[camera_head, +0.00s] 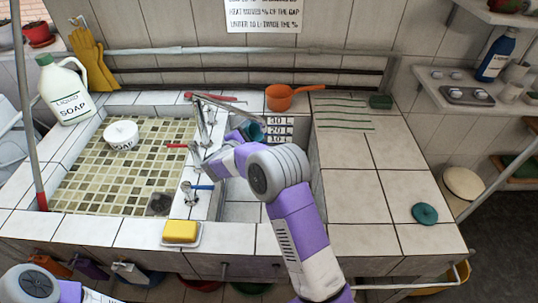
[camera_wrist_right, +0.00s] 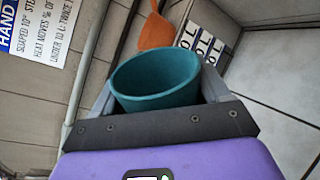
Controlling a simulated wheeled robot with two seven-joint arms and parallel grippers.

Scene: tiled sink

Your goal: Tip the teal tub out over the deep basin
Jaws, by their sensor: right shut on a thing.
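The teal tub (camera_head: 255,131) is partly hidden by my right gripper (camera_head: 243,134) in the head view. In the right wrist view the tub (camera_wrist_right: 155,82) sits between the two fingers of the gripper (camera_wrist_right: 160,95), its round mouth facing the camera; I cannot see any contents. My right gripper is shut on it, above the deep basin (camera_head: 242,212), near the back wall with the litre marks. I cannot tell how far the tub is tilted. My right arm hides much of the basin. Only part of my left arm shows at the lower left; its gripper is out of view.
Taps (camera_head: 202,125) stand on the divider left of the tub. An orange pan (camera_head: 285,97) lies on the back ledge. The shallow tiled basin (camera_head: 95,165) holds a white soap tub (camera_head: 121,135). Yellow soap (camera_head: 180,231) lies at the front edge. The right counter (camera_head: 365,190) is mostly clear.

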